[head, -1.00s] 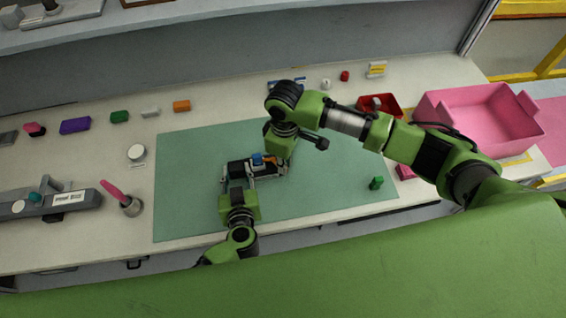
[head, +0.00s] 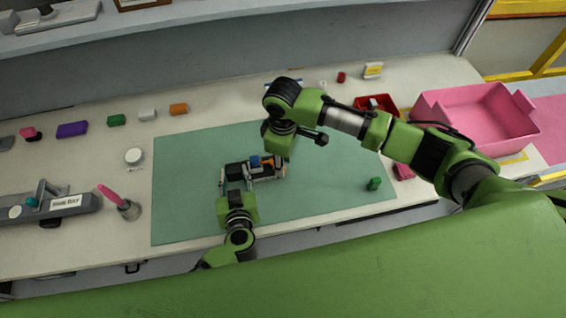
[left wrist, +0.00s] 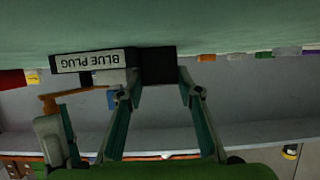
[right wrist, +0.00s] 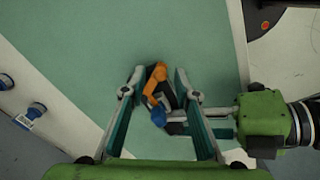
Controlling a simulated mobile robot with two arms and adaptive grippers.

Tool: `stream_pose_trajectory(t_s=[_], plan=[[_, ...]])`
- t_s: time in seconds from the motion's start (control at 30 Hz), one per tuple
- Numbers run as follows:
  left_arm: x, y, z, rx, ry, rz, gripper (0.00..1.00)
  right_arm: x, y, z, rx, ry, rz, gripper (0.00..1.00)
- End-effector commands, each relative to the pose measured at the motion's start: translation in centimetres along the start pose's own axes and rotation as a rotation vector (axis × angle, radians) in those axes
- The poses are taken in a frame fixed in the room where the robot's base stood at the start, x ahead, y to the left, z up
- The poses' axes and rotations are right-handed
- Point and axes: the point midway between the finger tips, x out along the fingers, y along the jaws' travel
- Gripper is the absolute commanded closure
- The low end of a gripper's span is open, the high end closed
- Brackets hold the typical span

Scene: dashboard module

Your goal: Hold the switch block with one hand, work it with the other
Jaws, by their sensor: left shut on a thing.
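The switch block is a dark block on the green mat (head: 190,200). In the left wrist view its label (left wrist: 90,60) reads "BLUE PLUG" upside down, beside its black end (left wrist: 158,66). My left gripper (head: 236,176) is shut on that black end. An orange lever (right wrist: 154,82) and a blue part (right wrist: 158,118) stand on the block; the blue part also shows in the head view (head: 254,161). My right gripper (right wrist: 154,84) points down over the block, fingers apart on both sides of the orange lever, with visible gaps. In the head view its fingertips are partly hidden.
A green piece (head: 374,184) lies on the mat's right part. A pink bin (head: 470,120) and red tray (head: 384,98) stand to the right. A pink-handled tool in a holder (head: 128,208) and a grey fixture (head: 60,206) are left. Small coloured blocks line the back.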

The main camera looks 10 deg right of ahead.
Motion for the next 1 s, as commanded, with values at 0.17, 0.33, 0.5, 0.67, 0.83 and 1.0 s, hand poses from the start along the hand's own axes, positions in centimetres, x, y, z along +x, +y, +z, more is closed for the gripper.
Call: stream_pose_trajectory(t_s=[0.17,0.33,0.5,0.67,0.83,1.0], plan=[[0.0,0.0,0.1,0.001,-0.002,-0.001,1.00,-3.5,0.1,-0.1,0.000,0.004,0.004,0.72],[0.0,-0.1,0.1,0.001,-0.002,-0.001,1.00,-7.2,0.1,-0.1,-0.001,0.004,0.004,0.72],[0.0,-0.1,0.1,0.001,-0.002,-0.001,1.00,-9.8,0.1,0.0,0.000,0.002,0.002,0.72],[0.0,-0.1,0.1,0.001,-0.002,-0.001,1.00,-10.9,0.0,0.0,-0.001,0.000,0.001,0.72],[0.0,-0.1,0.1,0.001,-0.002,-0.001,1.00,-11.0,0.0,0.1,0.000,-0.001,0.001,0.72],[0.0,-0.1,0.1,0.001,-0.001,-0.001,1.00,-11.0,0.0,0.0,0.000,-0.001,0.001,0.72]])
